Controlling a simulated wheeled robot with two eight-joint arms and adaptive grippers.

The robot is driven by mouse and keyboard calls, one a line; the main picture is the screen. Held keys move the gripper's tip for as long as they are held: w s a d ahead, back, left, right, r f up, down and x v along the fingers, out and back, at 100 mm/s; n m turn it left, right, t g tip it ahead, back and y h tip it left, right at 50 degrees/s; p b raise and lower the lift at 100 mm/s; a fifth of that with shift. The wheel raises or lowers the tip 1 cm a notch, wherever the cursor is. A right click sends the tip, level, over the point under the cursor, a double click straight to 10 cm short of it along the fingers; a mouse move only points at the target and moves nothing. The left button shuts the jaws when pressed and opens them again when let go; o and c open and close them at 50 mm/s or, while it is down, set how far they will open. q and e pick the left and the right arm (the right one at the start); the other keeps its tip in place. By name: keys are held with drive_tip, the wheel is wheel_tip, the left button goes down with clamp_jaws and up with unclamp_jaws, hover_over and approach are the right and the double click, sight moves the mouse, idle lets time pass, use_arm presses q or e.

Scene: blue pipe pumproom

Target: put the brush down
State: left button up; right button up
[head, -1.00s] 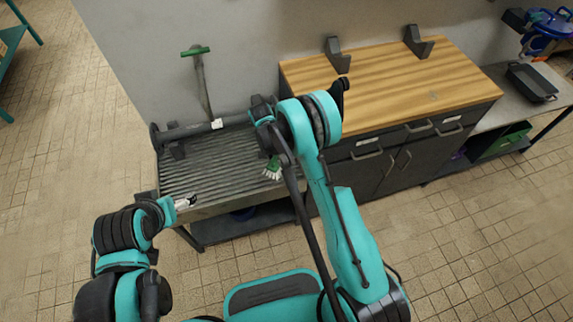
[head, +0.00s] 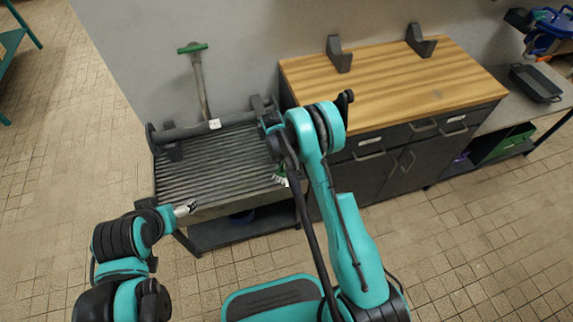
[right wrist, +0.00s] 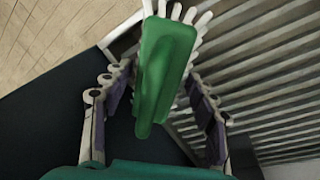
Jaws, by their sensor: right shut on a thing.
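The brush (right wrist: 165,70) has a green body and white bristles. It fills the middle of the right wrist view, and only a small part of the brush (head: 281,179) shows in the head view. My right gripper (right wrist: 160,100) is shut on it, with a finger on each side. It holds the brush by the right front part of the grey ribbed bench top (head: 205,178). I cannot tell whether the bristles touch the bench. My right arm hides part of this area. My left gripper (head: 186,209) is by the bench's front left edge, its jaws too small to read.
A dark pipe (head: 190,133) lies along the back of the ribbed bench. A green-handled tool (head: 200,80) leans on the wall. A wood-topped cabinet (head: 400,80) stands to the right, and a black tray (head: 536,83) lies beyond it. The ribbed top is mostly clear.

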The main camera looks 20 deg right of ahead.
drive_tip(key=shift+f, duration=0.1)
drive_tip(key=shift+f+b, duration=0.5)
drive_tip(key=shift+b, duration=0.15)
drive_tip(key=o, duration=1)
drive_tip(key=shift+r, duration=0.1)
